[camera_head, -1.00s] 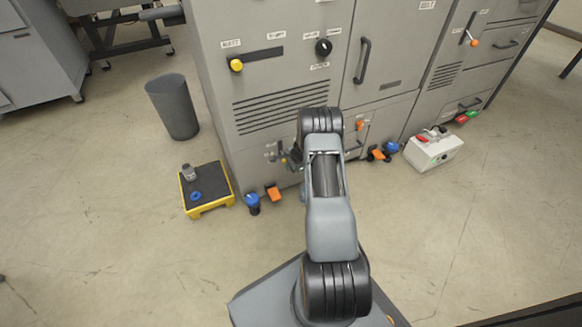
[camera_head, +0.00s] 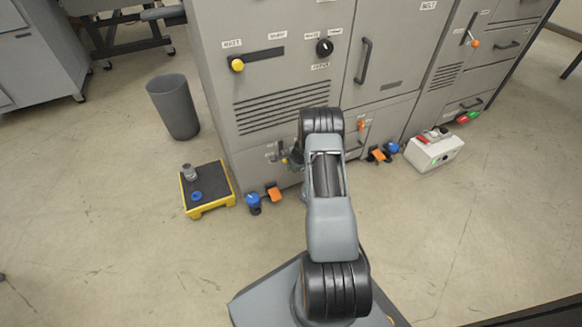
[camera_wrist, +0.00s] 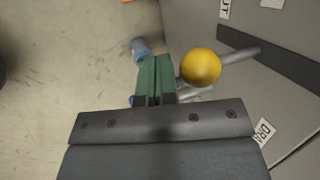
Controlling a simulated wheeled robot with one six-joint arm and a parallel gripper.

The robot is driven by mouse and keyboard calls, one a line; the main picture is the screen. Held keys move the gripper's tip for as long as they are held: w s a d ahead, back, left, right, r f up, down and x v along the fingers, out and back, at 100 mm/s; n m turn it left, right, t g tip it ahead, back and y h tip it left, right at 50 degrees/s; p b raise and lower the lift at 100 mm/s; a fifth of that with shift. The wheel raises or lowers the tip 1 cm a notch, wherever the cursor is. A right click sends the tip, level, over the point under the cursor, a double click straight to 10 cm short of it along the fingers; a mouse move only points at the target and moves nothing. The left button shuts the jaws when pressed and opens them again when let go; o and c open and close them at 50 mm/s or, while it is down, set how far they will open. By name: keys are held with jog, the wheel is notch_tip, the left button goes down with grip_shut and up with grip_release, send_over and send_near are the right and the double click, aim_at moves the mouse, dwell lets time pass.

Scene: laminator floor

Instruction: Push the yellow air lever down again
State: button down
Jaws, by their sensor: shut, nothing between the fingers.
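A round yellow knob (camera_wrist: 201,67) sits on the end of a grey metal lever bar that comes out of a dark slot (camera_wrist: 275,60) in the grey panel in the wrist view. My gripper (camera_wrist: 156,62) has green fingers, shut and empty. They are just left of the knob in the picture; I cannot tell whether they touch it. In the head view a small yellow spot (camera_head: 285,160) shows low on the cabinet beside my arm, which hides most of that area and my gripper. Another yellow knob (camera_head: 237,65) is on a lever higher on the cabinet front.
Blue and orange fittings (camera_head: 273,192) stick out near the cabinet base. A black-topped yellow step (camera_head: 227,179) and a grey bin (camera_head: 174,107) stand left. A white control box (camera_head: 434,154) lies on the floor at right. The floor in front is open.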

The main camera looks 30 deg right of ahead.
jog(key=shift+r, duration=0.15)
jog(key=shift+r+p, duration=0.5)
jog(key=shift+r, duration=0.15)
jog(key=s+d+r+p, duration=0.1)
jog(key=s+r+p, duration=0.2)
jog(key=s+r, duration=0.5)
jog(key=s, duration=0.3)
jog(key=shift+r, duration=0.35)
jog(key=shift+d, duration=0.1)
dwell(0.3)
